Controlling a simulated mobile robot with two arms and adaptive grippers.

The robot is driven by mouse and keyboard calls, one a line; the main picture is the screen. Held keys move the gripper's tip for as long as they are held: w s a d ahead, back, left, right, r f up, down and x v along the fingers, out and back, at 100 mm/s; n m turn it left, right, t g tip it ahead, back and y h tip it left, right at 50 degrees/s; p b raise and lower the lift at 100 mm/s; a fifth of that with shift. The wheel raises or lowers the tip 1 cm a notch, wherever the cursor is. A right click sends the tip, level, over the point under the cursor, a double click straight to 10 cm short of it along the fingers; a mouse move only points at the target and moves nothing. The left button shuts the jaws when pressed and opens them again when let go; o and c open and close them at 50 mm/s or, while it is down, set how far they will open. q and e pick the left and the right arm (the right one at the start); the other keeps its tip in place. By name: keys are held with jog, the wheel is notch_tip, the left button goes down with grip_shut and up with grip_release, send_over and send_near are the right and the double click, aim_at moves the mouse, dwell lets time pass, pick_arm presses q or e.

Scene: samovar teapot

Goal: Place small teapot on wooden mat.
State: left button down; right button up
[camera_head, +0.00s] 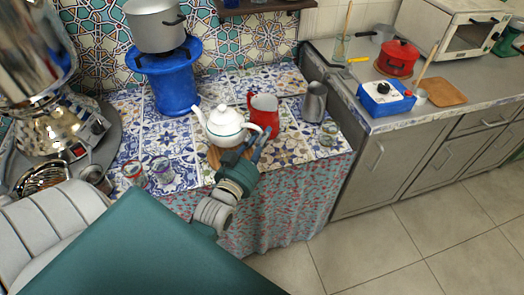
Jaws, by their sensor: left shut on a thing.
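The small white teapot (224,123) is upright over the tiled table, its spout to the left and its handle to the right. My left gripper (249,146) is at the teapot's handle side and shut on it; the exact contact is hard to make out. My right gripper is not in view.
A red pitcher (264,114) stands close behind the handle, with a grey metal jug (314,102) farther right. Two small glasses (162,170) stand at the left front. A blue stove (172,82) bears a pot (155,25). A large samovar (40,70) is at far left.

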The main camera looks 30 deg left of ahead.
pick_arm(q)
notch_tip(320, 180, down, 6)
jog(key=shift+f, duration=0.1)
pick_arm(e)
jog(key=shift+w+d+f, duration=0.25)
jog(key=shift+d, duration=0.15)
pick_arm(q)
jog(key=shift+f+b, duration=0.1)
jog(key=shift+b, duration=0.2)
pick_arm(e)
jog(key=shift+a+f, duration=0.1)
pick_arm(q)
jog(key=c, duration=1.7)
grip_release()
jog(key=shift+f, duration=0.1)
jog(key=shift+c, duration=0.2)
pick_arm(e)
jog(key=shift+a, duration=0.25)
